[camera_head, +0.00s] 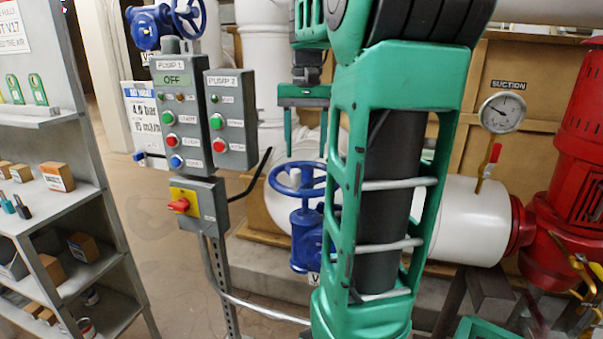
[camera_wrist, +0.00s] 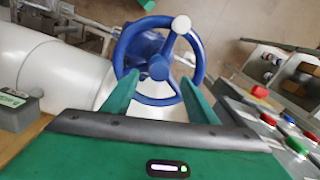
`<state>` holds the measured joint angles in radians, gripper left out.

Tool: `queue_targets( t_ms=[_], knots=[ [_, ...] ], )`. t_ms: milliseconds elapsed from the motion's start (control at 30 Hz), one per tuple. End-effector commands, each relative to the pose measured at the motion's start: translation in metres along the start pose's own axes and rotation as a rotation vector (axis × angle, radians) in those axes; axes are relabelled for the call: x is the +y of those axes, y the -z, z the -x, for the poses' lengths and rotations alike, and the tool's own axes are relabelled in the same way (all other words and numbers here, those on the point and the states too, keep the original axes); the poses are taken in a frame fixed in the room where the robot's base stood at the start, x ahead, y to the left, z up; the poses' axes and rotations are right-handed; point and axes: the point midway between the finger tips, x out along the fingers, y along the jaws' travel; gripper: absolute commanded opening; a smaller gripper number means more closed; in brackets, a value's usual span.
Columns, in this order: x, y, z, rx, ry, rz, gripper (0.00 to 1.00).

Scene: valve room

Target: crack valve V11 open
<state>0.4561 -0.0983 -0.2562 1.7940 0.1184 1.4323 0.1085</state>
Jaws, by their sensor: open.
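A valve with a blue handwheel (camera_head: 299,193) stands behind the control post, on a blue body (camera_head: 305,240). The tag below it is mostly hidden by my arm, with only a "V" showing, so I cannot read its number. My gripper (camera_head: 306,150) is open, pointing down, just above the wheel in the head view. In the wrist view the handwheel (camera_wrist: 159,68) has a pale knob on its rim at the top right. My green fingers (camera_wrist: 159,80) reach over its near part, one on each side of the hub. I cannot tell whether they touch it.
A control post with pump boxes (camera_head: 181,105) and a red rotary switch (camera_head: 178,205) stands left of the wheel. Another blue valve (camera_head: 150,30) is behind it. A shelf (camera_head: 60,215) is at far left. A white pipe (camera_head: 470,220), suction gauge (camera_head: 502,112) and red pump (camera_head: 570,190) are right.

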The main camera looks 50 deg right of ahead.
Motion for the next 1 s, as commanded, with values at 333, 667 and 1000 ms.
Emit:
queue_targets(
  t_ms=[333,667,1000],
  knots=[
    [-0.0002,0.0001,0.0001,0.000,0.000,-0.378,0.53],
    [-0.0003,0.0001,0.0000,0.000,0.000,-0.576,0.53],
    [-0.0006,0.0002,0.0000,0.000,0.001,-0.975,0.53]
  ],
)
